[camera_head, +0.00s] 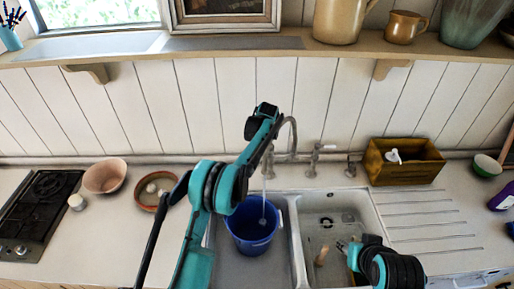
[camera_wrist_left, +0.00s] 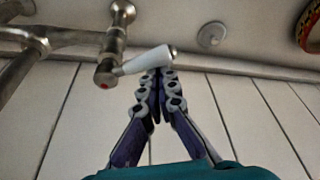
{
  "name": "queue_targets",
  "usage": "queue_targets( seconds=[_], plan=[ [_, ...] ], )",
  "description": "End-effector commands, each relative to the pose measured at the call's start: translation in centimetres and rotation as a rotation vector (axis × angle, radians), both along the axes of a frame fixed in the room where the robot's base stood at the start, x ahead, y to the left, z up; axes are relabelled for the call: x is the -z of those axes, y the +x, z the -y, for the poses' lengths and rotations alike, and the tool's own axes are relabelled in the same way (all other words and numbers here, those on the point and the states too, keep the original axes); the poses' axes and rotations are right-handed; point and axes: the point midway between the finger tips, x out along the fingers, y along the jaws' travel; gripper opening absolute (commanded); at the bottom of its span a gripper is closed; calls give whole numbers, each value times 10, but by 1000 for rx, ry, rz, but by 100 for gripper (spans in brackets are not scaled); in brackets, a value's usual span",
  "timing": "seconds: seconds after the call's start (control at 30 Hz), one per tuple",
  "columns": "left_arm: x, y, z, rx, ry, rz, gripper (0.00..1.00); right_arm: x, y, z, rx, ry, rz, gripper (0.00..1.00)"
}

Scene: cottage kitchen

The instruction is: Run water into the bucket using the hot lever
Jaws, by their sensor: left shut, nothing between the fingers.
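The blue bucket (camera_head: 252,236) stands upright in the left basin of the sink. A thin stream of water (camera_head: 263,185) falls from the curved tap (camera_head: 291,125) into it. The hot lever (camera_wrist_left: 148,60), white with a red dot on its metal hub, shows in the left wrist view. My left gripper (camera_wrist_left: 157,74) is shut and empty, its tips right at the lever; I cannot tell if they touch. In the head view my left arm hides the gripper and the hot lever. My right gripper (camera_head: 346,250) is over the right basin, its finger state unclear.
The right basin (camera_head: 370,215) holds a small brown object. A wooden box (camera_head: 404,163) stands behind the drainer at right. Bowls (camera_head: 104,176) and a hob (camera_head: 38,210) are at left. A shelf (camera_head: 220,48) with jugs runs above the sink.

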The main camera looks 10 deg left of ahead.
Motion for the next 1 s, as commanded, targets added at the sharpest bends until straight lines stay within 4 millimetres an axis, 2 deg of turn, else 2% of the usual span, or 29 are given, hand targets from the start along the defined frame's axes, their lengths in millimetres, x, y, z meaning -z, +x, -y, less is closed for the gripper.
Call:
queue_targets(
  seconds=[0.07, 0.47, 0.67, 0.8, 0.97, 1.0],
  plan=[
    [4, -4, 3, 0, -1, -1, 0, 9, 0, 0, 0, 0, 0, 39],
    [0, -3, 2, 0, -1, -1, 0, 3, 0, 0, 0, 0, 0, 39],
    [-4, 9, -5, 1, 0, 0, 0, -19, 0, 0, 0, 0, 0, 39],
    [-3, 27, -18, -2, 0, 0, 0, -11, 0, 0, 0, 0, 0, 39],
    [-7, 43, -28, 0, 0, 0, 0, -9, 0, 0, 0, 0, 0, 39],
    [-16, 39, -24, 2, 1, 0, 0, -9, 0, 0, 0, 0, 0, 39]
  ],
)
